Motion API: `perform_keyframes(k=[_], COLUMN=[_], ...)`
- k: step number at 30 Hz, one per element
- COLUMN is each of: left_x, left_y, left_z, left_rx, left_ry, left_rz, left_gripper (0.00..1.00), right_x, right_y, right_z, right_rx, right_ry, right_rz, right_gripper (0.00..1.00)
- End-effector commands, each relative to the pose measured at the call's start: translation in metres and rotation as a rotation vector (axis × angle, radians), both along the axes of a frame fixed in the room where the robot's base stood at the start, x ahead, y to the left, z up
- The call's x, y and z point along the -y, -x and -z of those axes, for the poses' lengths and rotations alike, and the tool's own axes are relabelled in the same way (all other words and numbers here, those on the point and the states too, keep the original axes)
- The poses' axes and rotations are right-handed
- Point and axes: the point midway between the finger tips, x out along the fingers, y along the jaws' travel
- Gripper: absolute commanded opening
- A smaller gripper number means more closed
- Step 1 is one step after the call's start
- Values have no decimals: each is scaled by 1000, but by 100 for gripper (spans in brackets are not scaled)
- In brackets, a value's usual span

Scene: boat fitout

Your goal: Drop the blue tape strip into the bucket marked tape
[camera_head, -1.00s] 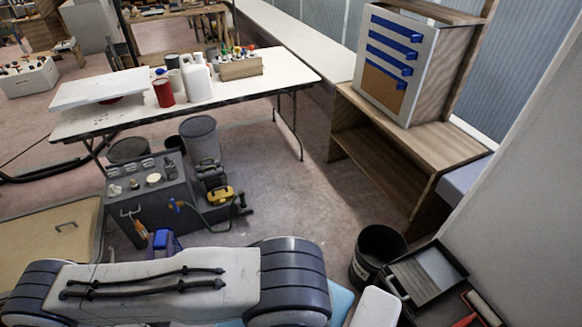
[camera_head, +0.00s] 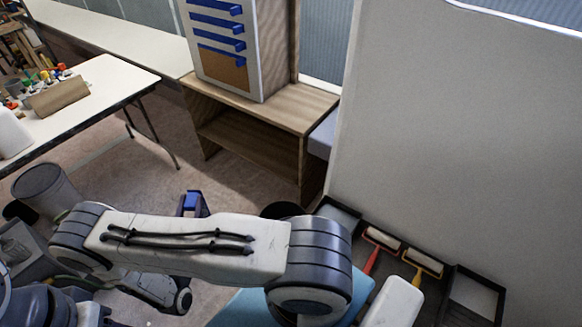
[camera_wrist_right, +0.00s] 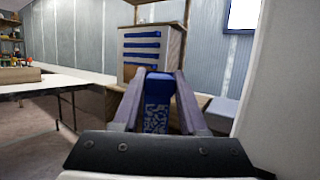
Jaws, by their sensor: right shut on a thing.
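My right gripper (camera_wrist_right: 160,84) is shut on a blue tape strip (camera_wrist_right: 157,112) that hangs between its fingers in the right wrist view. In the head view the right gripper (camera_head: 191,206) shows beyond my forearm, with a bit of blue at its tip. A dark bucket (camera_head: 281,210) stands on the floor to its right; my arm hides most of it, and no marking on it can be read. More blue tape strips (camera_head: 217,24) are on the front of the pale cabinet (camera_head: 271,65). My left gripper is not in view.
The cabinet stands on a wooden bench (camera_head: 290,108). A white table (camera_head: 105,82) is at the left, with a grey bin (camera_head: 45,185) below it. Paint trays (camera_head: 475,297) and rollers (camera_head: 422,262) lie along the white wall panel (camera_head: 455,150) at right.

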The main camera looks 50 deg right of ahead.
Motion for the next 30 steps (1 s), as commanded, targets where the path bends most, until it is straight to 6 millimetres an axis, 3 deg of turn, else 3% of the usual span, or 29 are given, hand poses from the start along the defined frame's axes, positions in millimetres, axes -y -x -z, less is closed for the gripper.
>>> perform_keyframes(k=[1,6,16,22,30], left_x=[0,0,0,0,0], left_y=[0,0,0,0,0], left_z=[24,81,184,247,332], left_rx=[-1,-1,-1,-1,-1], left_ry=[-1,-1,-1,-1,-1], left_rz=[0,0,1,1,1], left_gripper=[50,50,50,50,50], right_x=[6,39,123,181,265], right_y=[-6,-30,-65,-73,-65], right_z=[20,57,110,136,162], right_rx=[4,7,6,6,7], right_ry=[-3,-4,-2,-2,-1], right_rz=[19,97,245,330,444], right_gripper=[0,0,0,0,0])
